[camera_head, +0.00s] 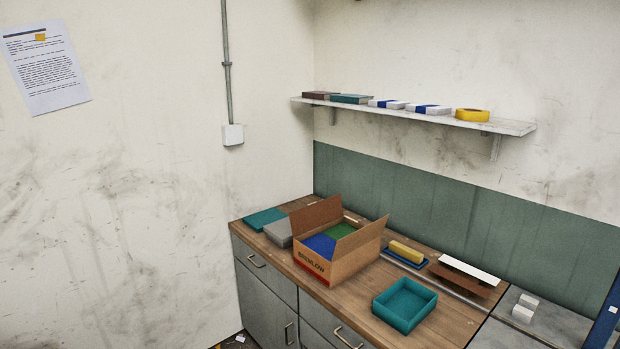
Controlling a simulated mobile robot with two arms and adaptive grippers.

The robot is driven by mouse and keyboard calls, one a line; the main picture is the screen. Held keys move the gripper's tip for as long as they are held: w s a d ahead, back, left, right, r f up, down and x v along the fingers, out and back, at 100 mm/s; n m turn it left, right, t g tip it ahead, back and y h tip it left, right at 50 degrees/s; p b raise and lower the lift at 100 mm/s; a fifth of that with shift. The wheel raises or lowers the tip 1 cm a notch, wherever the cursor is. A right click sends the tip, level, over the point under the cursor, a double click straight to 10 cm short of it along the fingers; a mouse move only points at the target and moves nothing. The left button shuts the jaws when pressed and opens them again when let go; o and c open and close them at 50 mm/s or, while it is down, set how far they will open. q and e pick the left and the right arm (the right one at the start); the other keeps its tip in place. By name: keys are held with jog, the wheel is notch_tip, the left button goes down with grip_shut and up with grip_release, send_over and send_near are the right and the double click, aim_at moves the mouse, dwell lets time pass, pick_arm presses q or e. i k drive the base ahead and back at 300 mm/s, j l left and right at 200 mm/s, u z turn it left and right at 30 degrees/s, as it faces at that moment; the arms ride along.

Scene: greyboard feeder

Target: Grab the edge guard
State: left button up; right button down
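No label marks the edge guard. A long angled piece (470,269), white on its upper face and brown below, lies on the worktop toward the right and could be it; I cannot tell for sure. It lies behind and to the right of an open teal tray (426,317). Neither of my grippers is in view.
An open cardboard box (351,259) with blue and green contents stands on the wooden worktop (446,331). A yellow block (407,251) rests on a blue base, and small white blocks (524,308) are at right.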

aim_at(521, 313)
jog(key=z, duration=1.3)
